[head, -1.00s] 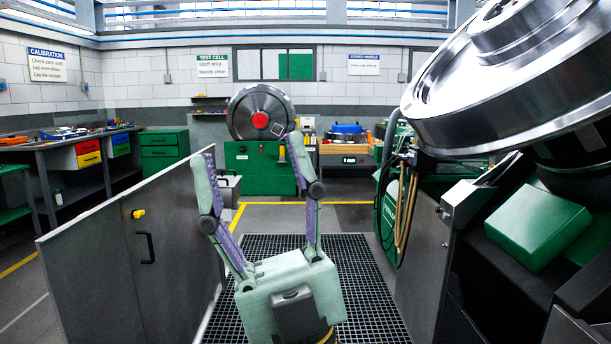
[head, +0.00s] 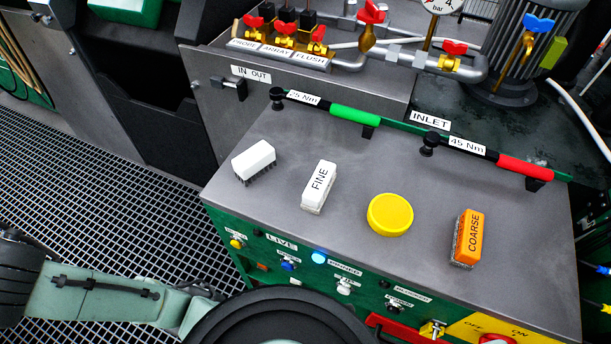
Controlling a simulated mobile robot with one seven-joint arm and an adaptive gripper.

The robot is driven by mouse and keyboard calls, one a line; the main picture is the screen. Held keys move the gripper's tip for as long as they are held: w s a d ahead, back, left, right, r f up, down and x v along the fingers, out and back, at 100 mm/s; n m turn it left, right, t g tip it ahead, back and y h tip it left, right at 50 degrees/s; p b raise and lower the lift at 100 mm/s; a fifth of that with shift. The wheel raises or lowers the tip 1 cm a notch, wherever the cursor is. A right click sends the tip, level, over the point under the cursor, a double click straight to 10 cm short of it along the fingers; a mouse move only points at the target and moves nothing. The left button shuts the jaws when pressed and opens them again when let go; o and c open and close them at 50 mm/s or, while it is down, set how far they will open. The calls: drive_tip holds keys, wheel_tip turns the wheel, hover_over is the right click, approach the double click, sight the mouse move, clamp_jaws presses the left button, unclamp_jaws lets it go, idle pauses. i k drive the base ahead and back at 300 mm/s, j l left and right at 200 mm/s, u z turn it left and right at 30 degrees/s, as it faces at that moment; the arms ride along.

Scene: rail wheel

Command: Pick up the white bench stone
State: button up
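The white bench stone (head: 319,186) is a small upright-edged white block marked FINE, lying on the grey top of a green cabinet bench (head: 345,240). Nothing covers it. My gripper is not in view, so its state and distance from the stone do not show. Pale green and black parts of my own arm show along the bottom left, apart from the stone.
A white brush with dark bristles (head: 254,160) lies left of the stone. A yellow round lid (head: 390,214) and an orange COARSE stone (head: 467,238) lie to its right. Behind are a green-handled torque wrench (head: 355,117), a red-handled one (head: 525,168) and valves (head: 316,40).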

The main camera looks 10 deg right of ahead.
sight(315, 195)
drive_tip(key=k+z, duration=0.45)
drive_tip(key=z, duration=0.25)
drive_tip(key=k+l+u, duration=0.2)
drive_tip(key=l+u, duration=0.15)
drive_tip(key=k+l+u, duration=0.35)
drive_tip(key=i, duration=0.6)
